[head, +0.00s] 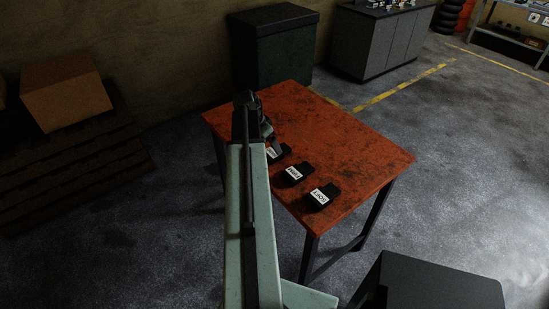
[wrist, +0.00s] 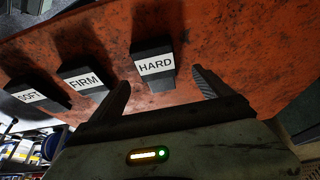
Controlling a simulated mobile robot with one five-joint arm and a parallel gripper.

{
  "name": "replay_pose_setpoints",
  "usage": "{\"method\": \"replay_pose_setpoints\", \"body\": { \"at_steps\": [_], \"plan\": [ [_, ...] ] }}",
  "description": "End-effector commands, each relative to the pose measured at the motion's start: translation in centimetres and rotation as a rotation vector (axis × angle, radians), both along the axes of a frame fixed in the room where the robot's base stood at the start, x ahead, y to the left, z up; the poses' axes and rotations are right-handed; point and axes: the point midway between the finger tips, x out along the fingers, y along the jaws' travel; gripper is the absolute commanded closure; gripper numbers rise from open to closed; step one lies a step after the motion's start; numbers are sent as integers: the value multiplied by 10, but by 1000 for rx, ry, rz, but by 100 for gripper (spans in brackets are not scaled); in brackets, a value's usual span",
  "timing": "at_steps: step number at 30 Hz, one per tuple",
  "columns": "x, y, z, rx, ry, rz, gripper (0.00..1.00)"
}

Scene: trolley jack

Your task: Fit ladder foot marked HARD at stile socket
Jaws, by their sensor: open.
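The ladder foot marked HARD (wrist: 152,50) is a black block with a white label. It lies on the table, just ahead of and roughly between the fingertips of my gripper (wrist: 160,88) in the wrist view. My gripper is open, with nothing between its fingers. In the head view the HARD foot (head: 284,150) is partly hidden by my gripper (head: 272,141), which is over the table's left part. The feet marked FIRM (wrist: 79,72) and SOFT (wrist: 27,93) lie in a row to its left. I cannot make out a stile socket in either view.
The orange, worn table (head: 350,150) has bare room to the right of and behind the feet. A dark green cabinet (head: 272,55) stands behind it. A grey cabinet (head: 375,45) is farther back. A cardboard box (head: 65,95) sits on pallets at left.

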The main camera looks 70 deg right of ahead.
Motion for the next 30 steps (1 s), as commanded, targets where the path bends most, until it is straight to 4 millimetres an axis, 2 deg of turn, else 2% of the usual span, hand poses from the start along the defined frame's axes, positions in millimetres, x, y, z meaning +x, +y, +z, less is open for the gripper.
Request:
{"method": "replay_pose_setpoints", "body": {
  "at_steps": [4, 12, 19, 20, 27, 28, 30],
  "plan": [
    [-2, -1, -8, 0, 0, 0, 11],
    [-13, -12, -50, 1, 0, 2, 11],
    [-14, -13, -47, 1, 0, 3, 11],
    [-14, -13, -47, 1, 0, 3, 14],
    [-13, -13, -47, 1, 0, 4, 80],
    [-13, -13, -47, 0, 1, 4, 84],
    [-12, -13, -47, 0, 1, 4, 84]
  ]
}}
